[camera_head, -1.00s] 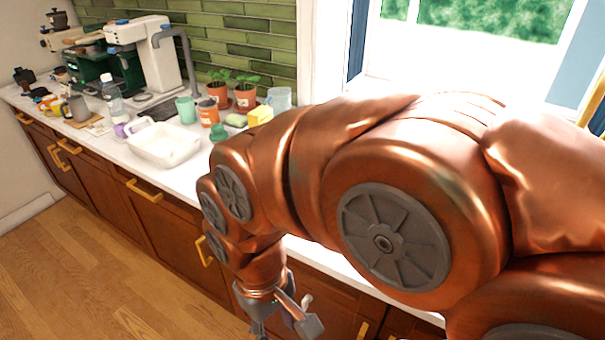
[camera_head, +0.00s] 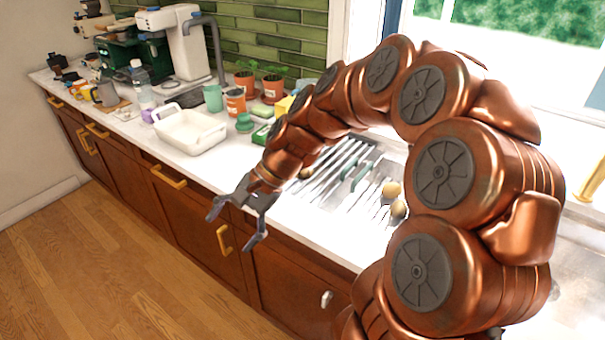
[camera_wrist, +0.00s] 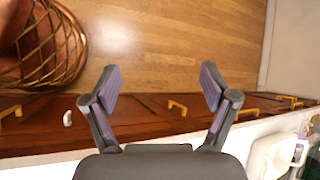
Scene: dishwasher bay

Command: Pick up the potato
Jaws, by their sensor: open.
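Two rounded yellow-brown things that look like potatoes lie at the right of the ribbed draining area in the head view, one (camera_head: 392,188) just behind the other (camera_head: 398,209). A smaller brownish round thing (camera_head: 306,172) shows beside my arm; I cannot tell what it is. My gripper (camera_head: 234,228) is open and empty, over the counter's front edge, well left of the yellow-brown things. In the wrist view my gripper (camera_wrist: 161,88) has its fingers spread above the floor and cabinet fronts, and no potato shows there.
A white tub (camera_head: 190,130) stands on the counter (camera_head: 215,168), with a green cup (camera_head: 212,98), potted plants and a yellow block behind. Cutlery-like bars and green handles lie on the draining area. A wire basket (camera_wrist: 45,45) shows in the wrist view. The floor is clear.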

